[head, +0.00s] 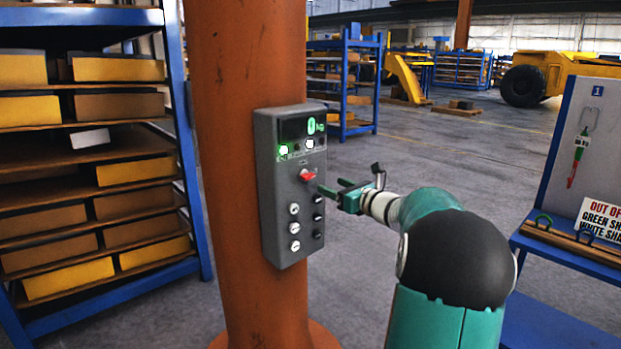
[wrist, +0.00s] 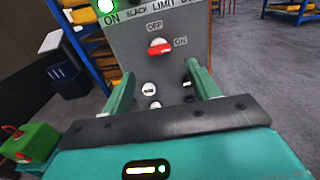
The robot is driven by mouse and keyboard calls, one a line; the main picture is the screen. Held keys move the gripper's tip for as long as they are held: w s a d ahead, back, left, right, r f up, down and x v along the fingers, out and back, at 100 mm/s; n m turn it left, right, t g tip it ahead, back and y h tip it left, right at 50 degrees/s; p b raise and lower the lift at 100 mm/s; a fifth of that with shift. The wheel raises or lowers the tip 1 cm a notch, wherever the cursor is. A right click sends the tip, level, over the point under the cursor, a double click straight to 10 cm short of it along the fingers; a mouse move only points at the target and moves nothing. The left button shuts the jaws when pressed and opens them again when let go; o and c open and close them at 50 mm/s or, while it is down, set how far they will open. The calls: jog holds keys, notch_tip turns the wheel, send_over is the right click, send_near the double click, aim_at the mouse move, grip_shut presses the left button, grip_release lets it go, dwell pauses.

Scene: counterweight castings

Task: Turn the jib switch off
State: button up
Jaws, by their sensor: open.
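The grey control box (head: 262,190) is fixed to the orange column. Its red switch (head: 307,174) sits below the display and lamps. In the wrist view the red switch handle (wrist: 160,47) lies nearly level, its right end slightly raised toward the ON label (wrist: 180,41). The OFF label (wrist: 154,26) is above it. My gripper (head: 333,187) is just right of the box front, near the switch. In the wrist view my gripper (wrist: 163,84) is open and empty. Its two fingers stand apart, below and either side of the switch, with no contact visible.
The display (head: 303,127) reads 0 kg, and a green lamp (head: 283,150) is lit. White and black buttons (head: 294,227) sit below the switch. A blue rack (head: 190,150) stands left of the orange column (head: 235,60). A blue stand (head: 570,255) is at right.

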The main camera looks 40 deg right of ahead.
aim_at(311, 178)
jog(key=w, duration=0.9)
jog(key=shift+w+a+f, duration=0.15)
jog(key=shift+w+a, duration=0.05)
jog(key=shift+w, duration=0.2)
jog(key=c, duration=1)
